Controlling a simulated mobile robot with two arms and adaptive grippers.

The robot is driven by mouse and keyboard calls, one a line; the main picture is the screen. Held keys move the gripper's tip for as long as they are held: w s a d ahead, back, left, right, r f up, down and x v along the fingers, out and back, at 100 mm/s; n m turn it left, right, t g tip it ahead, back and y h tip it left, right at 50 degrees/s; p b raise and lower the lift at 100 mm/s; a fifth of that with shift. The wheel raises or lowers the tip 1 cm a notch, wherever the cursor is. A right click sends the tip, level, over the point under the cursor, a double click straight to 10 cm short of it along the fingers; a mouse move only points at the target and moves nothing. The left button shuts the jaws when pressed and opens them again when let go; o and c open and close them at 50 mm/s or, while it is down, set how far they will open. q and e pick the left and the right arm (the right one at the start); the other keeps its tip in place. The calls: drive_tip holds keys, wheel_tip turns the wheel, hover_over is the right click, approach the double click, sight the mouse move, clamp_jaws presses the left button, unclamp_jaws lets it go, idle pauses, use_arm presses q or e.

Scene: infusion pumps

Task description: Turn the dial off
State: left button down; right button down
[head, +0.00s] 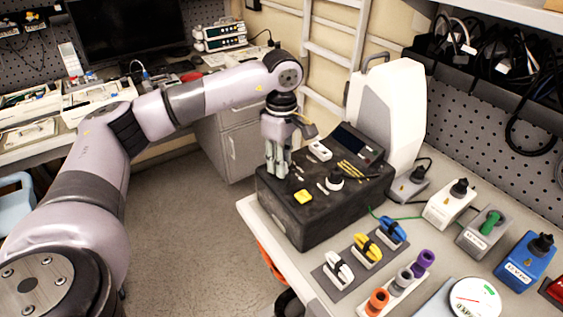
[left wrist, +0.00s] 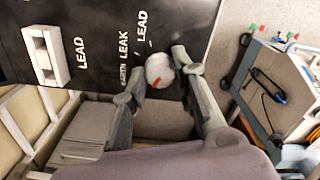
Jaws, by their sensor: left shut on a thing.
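The dial (left wrist: 159,69) is a round white knob with a red mark, on the black top face of a dark box (head: 300,238). In the left wrist view it sits between the fingertips of my left gripper (left wrist: 156,80), which is shut on it. In the head view my left gripper (head: 277,171) points down at the left part of the box's top, and its fingers hide the dial there. My right gripper is in neither view.
On the box are a white switch (head: 320,151), a yellow piece (head: 303,197) and another knob (head: 335,183). Plug blocks, including a blue one (head: 526,262), and a gauge (head: 475,300) stand on the bench to the right. Open floor (head: 190,235) lies left of the bench.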

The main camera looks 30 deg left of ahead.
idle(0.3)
use_arm(q)
drive_tip(key=c, duration=1.3)
unclamp_jaws()
wheel_tip(320, 180, up, 12)
drive_tip(key=shift+f, duration=0.1)
